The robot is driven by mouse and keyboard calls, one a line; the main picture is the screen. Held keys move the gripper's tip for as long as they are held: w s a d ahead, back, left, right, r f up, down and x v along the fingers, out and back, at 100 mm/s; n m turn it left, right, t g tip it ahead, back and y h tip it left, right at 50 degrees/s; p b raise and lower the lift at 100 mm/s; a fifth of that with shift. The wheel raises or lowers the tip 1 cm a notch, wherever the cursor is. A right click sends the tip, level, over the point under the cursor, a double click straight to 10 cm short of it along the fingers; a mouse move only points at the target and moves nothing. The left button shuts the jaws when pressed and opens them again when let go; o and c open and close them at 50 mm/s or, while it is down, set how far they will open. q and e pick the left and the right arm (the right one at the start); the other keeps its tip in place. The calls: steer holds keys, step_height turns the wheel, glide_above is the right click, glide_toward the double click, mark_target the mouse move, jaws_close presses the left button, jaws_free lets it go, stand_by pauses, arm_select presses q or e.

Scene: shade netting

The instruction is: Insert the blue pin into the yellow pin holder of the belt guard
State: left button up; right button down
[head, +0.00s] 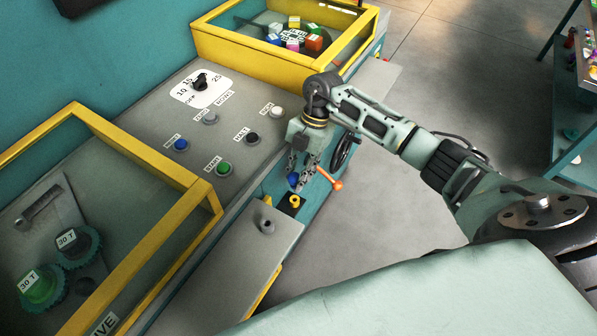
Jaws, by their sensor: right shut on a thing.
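My right gripper (302,170) points down at the machine's front edge and is shut on the blue pin (293,179). Only the pin's rounded blue top shows clearly; the fingers cover part of it. The yellow pin holder (295,201) is a small yellow ring on a dark patch, just below the pin in the picture. The pin appears apart from the holder, above it; the exact gap is hard to tell. My left gripper is out of view.
An orange-tipped lever (337,185) and a black handwheel (343,150) are close to the right of my gripper. A control panel with several buttons and a dial (200,82) lies to the left. Yellow-framed covers (150,170) flank it. Open floor (390,220) is at right.

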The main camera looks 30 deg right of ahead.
mark_target(295, 197)
steer(key=shift+f+b, duration=1.25)
steer(key=shift+f, duration=0.8)
steer(key=shift+f, duration=0.85)
steer(key=shift+f+b, duration=0.25)
steer(key=shift+b, duration=0.05)
steer(key=shift+f+b, duration=0.3)
steer(key=shift+f, duration=0.2)
